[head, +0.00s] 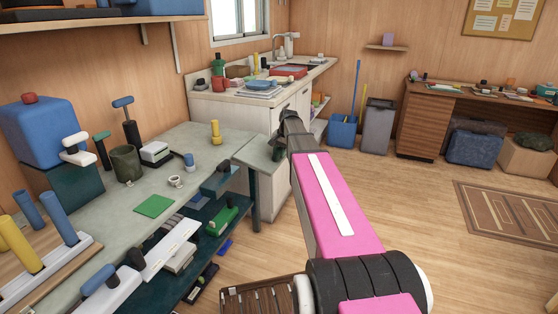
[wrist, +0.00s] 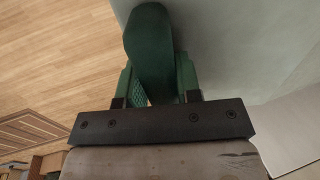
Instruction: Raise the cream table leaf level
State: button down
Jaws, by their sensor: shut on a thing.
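The pale table leaf (head: 262,154) is at the far right end of the workbench in the head view, beside the bench top (head: 185,145). It looks grey-green in this light, and its exact tilt is hard to tell. In the wrist view the leaf's pale surface (wrist: 235,45) fills the right side. My gripper (wrist: 157,78) is shut on a dark green rounded handle (wrist: 150,35) at the leaf's edge. In the head view my gripper (head: 289,122) is at the leaf's outer edge, and my pink arm hides part of it.
A sink counter (head: 265,92) stands behind. A blue bucket (head: 343,131) and grey bin (head: 377,126) are beyond my arm. The wooden floor (head: 420,205) at right is open.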

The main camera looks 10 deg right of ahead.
jog(key=shift+a+r+h, duration=0.1)
jog(key=shift+r+h, duration=0.2)
jog(key=shift+r, duration=0.65)
jog(key=shift+w+a+r, duration=0.1)
jog(key=shift+w+r, duration=0.05)
jog(key=shift+r, duration=0.3)
jog(key=shift+w+a+r, duration=0.1)
jog(key=shift+r, duration=0.3)
jog(key=c, duration=0.8)
grip_release()
jog(key=shift+r, duration=0.1)
notch_tip(320, 180, up, 10)
jog(key=s+d, duration=0.1)
jog(key=shift+d+r, duration=0.2)
jog(key=shift+r, duration=0.05)
jog(key=shift+s, duration=0.1)
